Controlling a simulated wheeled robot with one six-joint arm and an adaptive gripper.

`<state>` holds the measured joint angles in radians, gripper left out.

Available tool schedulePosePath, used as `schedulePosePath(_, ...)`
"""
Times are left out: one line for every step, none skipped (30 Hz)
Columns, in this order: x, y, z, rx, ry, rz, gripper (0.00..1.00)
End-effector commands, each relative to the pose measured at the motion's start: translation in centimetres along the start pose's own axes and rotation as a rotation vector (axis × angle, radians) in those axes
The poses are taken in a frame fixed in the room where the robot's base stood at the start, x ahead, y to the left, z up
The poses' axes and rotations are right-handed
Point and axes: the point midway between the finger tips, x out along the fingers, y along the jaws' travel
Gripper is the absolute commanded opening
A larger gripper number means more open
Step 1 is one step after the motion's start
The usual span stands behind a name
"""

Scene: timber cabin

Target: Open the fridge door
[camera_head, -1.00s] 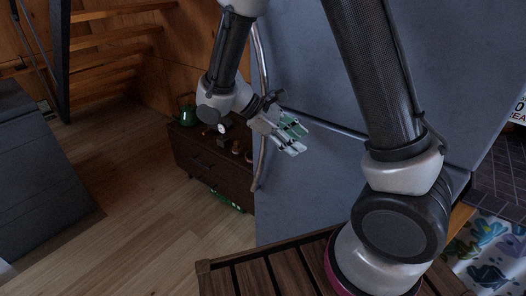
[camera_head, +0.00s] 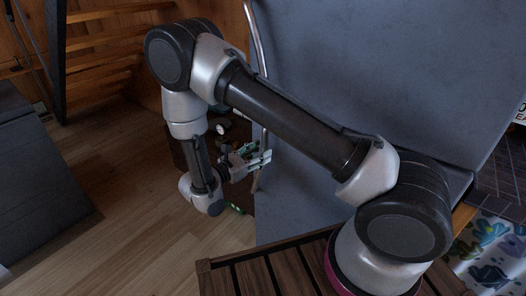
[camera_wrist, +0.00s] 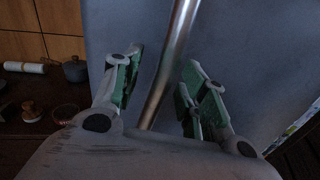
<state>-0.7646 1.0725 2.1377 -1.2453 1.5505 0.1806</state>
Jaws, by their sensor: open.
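The fridge (camera_head: 320,60) is a large grey-blue box to the right of my gripper, and its front shows no open gap that I can see. Its long metal handle (camera_head: 257,40) runs down the left side of the front; it also shows in the wrist view (camera_wrist: 171,65). My gripper (camera_head: 262,160) is open at the lower part of the handle. In the wrist view, my gripper's green-padded fingers (camera_wrist: 160,88) stand on either side of the handle, with space between the pads and the bar. My arm hides part of the fridge.
A dark wooden cabinet (camera_head: 183,155) stands left of the fridge, behind my arm. In the wrist view, a dark pot (camera_wrist: 76,70) and a white roll (camera_wrist: 25,67) sit on a dark surface. Open wood floor (camera_head: 110,220) lies at left.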

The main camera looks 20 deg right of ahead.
Motion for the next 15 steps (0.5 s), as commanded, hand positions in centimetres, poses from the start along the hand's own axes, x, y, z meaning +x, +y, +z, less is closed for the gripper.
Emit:
schedulePosePath(0.7, 0.0, 0.0, 0.000, 0.000, -0.002, 0.42)
schedulePosePath(1.1, 0.0, 0.0, 0.001, 0.000, -0.002, 0.42)
schedulePosePath(1.4, 0.0, 0.0, 0.001, 0.000, -0.002, 0.42)
schedulePosePath(1.6, 0.0, 0.0, 0.001, 0.000, -0.001, 0.42)
schedulePosePath(1.7, 0.0, 0.0, 0.001, 0.001, -0.001, 0.42)
schedulePosePath(1.9, 0.0, 0.0, 0.001, 0.001, -0.001, 0.42)
schedulePosePath(1.9, 0.0, 0.0, 0.001, 0.001, -0.001, 0.42)
schedulePosePath(2.0, 0.0, 0.0, 0.001, 0.001, 0.000, 0.42)
schedulePosePath(2.0, 0.0, 0.0, 0.001, 0.001, 0.000, 0.42)
schedulePosePath(2.0, 0.0, 0.0, 0.001, 0.001, 0.000, 0.42)
schedulePosePath(2.0, 0.0, 0.0, 0.001, 0.001, 0.000, 0.42)
schedulePosePath(2.0, 0.0, 0.0, 0.001, 0.001, 0.000, 0.42)
schedulePosePath(2.0, 0.0, 0.0, 0.001, 0.001, 0.000, 0.42)
schedulePosePath(2.0, 0.0, 0.0, 0.001, 0.001, -0.001, 0.41)
schedulePosePath(2.0, 0.0, 0.0, 0.001, 0.001, -0.001, 0.33)
